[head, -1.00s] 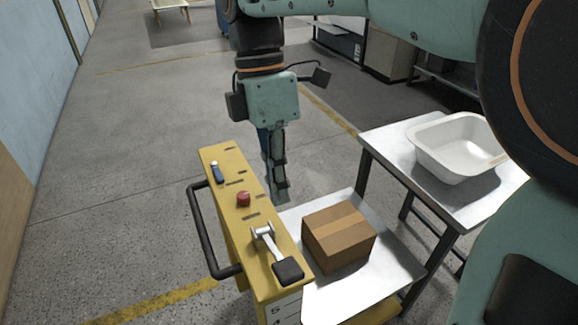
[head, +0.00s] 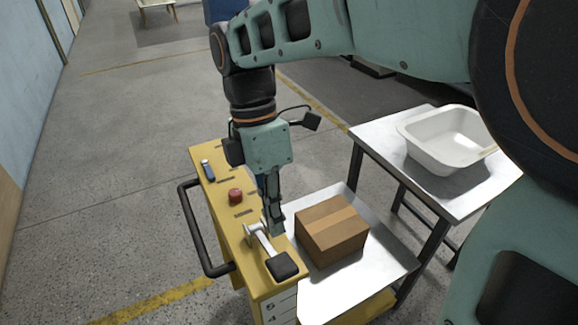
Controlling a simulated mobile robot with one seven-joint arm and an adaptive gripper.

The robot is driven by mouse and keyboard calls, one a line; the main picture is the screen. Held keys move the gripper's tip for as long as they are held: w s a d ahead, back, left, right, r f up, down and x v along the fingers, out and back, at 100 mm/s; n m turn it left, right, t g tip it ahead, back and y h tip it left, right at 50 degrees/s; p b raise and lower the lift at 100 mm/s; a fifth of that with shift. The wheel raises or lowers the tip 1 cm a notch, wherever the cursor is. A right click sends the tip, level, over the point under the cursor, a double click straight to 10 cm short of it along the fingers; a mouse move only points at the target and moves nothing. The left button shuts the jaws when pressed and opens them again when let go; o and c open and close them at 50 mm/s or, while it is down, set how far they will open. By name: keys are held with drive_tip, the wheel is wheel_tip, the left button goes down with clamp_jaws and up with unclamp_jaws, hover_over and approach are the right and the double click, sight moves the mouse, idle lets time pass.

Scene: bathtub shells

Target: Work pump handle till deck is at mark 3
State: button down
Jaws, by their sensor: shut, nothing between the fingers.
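The yellow lift cart (head: 219,193) stands at the lower middle of the head view. Its pump handle (head: 264,241) is a pale metal lever with a black pad (head: 282,266) at its near end, on the cart's top. My gripper (head: 278,230) is shut and empty, pointing down just beside the lever, over the edge between cart top and deck; I cannot tell whether it touches. The pale deck (head: 335,298) carries a brown cardboard box (head: 332,232). The mark scale (head: 279,308) shows 5 and 4 at the bottom edge; mark 3 is not visible.
A red button (head: 235,196) and a blue-tipped lever (head: 208,170) sit farther along the cart top. A black rail (head: 194,236) is on its left. A white tub (head: 446,140) stands on a metal table (head: 372,135) at right. Floor is clear at left.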

sight(282, 263)
drive_tip(key=x, duration=0.7)
